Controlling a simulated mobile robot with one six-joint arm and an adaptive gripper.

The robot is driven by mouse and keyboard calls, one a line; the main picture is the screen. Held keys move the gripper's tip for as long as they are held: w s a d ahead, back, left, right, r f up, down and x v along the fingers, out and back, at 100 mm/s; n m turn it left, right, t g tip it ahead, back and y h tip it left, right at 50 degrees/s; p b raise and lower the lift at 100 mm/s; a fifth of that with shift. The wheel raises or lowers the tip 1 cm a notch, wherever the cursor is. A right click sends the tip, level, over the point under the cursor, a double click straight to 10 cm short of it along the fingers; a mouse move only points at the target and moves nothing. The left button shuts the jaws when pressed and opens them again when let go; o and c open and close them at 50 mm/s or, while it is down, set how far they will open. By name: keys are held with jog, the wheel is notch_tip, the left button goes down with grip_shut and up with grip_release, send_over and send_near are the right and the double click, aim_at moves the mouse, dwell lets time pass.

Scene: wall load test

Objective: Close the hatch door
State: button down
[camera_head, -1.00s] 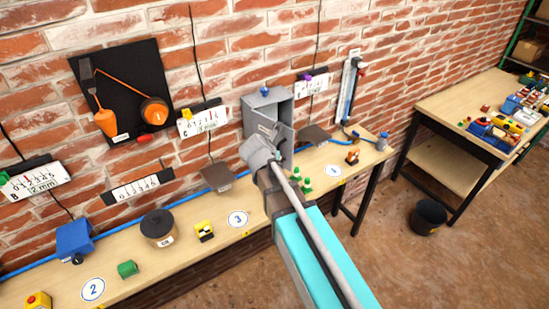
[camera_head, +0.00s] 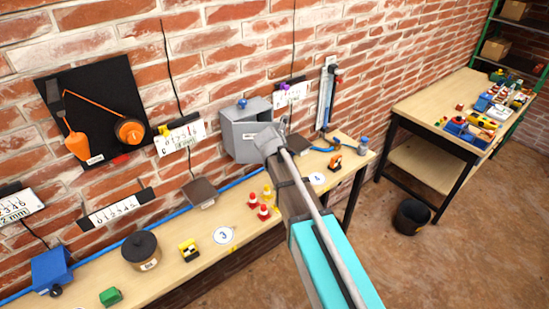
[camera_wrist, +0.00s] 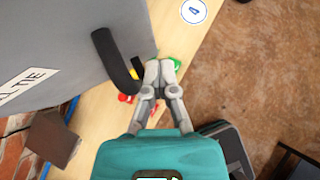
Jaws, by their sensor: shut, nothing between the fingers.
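The grey hatch box (camera_head: 228,113) is fixed to the brick wall above the workbench. In the wrist view the door (camera_wrist: 60,40) fills the upper left, with a black curved handle (camera_wrist: 116,62). My gripper (camera_wrist: 160,66) is shut and empty, its fingertips just right of the handle, close to the door's edge; contact is unclear. In the head view my arm hides the gripper's tips and part of the door's right side.
A second table (camera_head: 420,105) with toys stands at the right. A black bin (camera_head: 411,217) is on the floor, with free floor around it.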

jog(key=w, duration=0.9)
jog(key=shift+w+a, duration=0.2)
jog(key=shift+d, duration=0.1)
jog(key=shift+s+d, duration=0.35)
jog(key=shift+s, duration=0.05)
jog(key=s+d+r+p, duration=0.6)
jog(key=d+r+p, duration=0.1)
jog(key=shift+s+d, duration=0.15)
jog(key=shift+s, duration=0.1)
dwell(0.4)
jog(key=shift+r, duration=0.1)
dwell(0.4)
